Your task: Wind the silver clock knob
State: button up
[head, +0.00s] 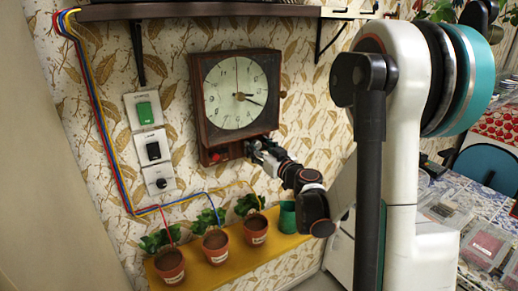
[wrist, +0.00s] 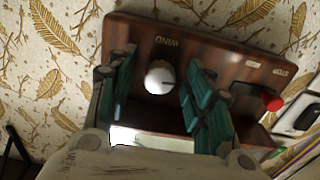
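The silver knob (wrist: 160,77) shows in the wrist view on a dark wooden panel (wrist: 150,32), below the word "WIND", which appears upside down. It is pale and round with a small dark line on its right side. My gripper (wrist: 157,72) is open, with one teal-padded finger on each side of the knob and a visible gap to both. In the head view the wooden wall clock (head: 236,94) has a pale round dial, and my gripper (head: 256,147) is at its lower edge. The knob is hidden there by my gripper.
A red-tipped lever (wrist: 272,101) sits right of the knob in the wrist view, near two small labels. A shelf (head: 200,11) runs above the clock. Wall switches (head: 151,146) are left of it. Potted plants (head: 215,245) stand on a yellow ledge (head: 283,246) below.

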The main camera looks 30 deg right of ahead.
jog(key=c, duration=1)
jog(key=m+b, duration=0.1)
jog(key=m, duration=0.3)
jog(key=m+b, duration=0.1)
jog(key=m, duration=0.3)
jog(key=shift+a, duration=0.1)
jog(key=m+b, duration=0.1)
jog(key=m, duration=0.8)
jog(key=shift+m, duration=0.4)
